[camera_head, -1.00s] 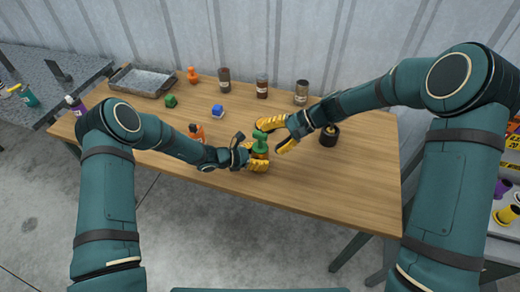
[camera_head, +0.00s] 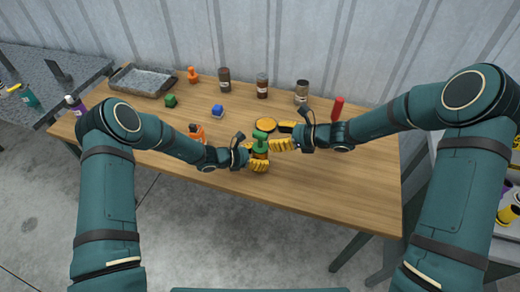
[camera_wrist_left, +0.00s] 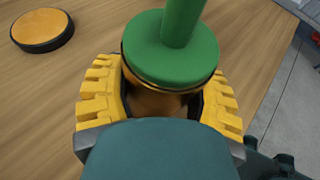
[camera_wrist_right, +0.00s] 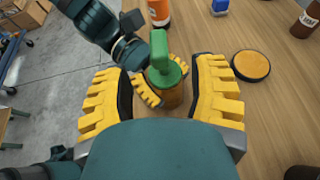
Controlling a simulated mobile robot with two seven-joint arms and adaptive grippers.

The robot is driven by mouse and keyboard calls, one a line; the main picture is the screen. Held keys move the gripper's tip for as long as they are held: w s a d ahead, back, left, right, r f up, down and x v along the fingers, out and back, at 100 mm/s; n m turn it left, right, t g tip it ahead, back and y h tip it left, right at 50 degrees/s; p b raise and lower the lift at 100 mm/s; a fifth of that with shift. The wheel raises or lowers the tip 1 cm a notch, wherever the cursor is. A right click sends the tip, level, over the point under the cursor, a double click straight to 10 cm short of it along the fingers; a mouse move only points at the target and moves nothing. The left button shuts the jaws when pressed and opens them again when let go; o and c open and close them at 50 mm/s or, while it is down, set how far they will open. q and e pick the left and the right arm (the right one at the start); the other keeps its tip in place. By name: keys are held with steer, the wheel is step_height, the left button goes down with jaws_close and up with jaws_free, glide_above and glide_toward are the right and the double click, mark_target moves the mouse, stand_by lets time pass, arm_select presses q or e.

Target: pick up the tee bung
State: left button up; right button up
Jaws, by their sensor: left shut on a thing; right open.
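The green tee bung (camera_head: 261,138) is upright, its T-shaped handle on top, in the mouth of a brown jar (camera_wrist_right: 172,97). My left gripper (camera_head: 256,160) is shut around the jar just below the bung's green rim; the left wrist view shows the rim (camera_wrist_left: 170,60) above both yellow fingers. The lower jar is mostly hidden by the fingers. My right gripper (camera_head: 279,136) is open and empty, just right of the bung. In the right wrist view the bung's handle (camera_wrist_right: 159,50) stands ahead, between the open fingers; contact is not seen.
An orange disc with a dark rim (camera_head: 265,125) lies behind the bung. An orange bottle (camera_head: 197,132) stands left of it. A blue block (camera_head: 217,111), a green block (camera_head: 170,101), brown jars (camera_head: 262,86) and a grey tray (camera_head: 143,81) stand farther back. The front-right table is clear.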

mark_target(260, 136)
steer(key=shift+x, duration=3.15)
jaws_close()
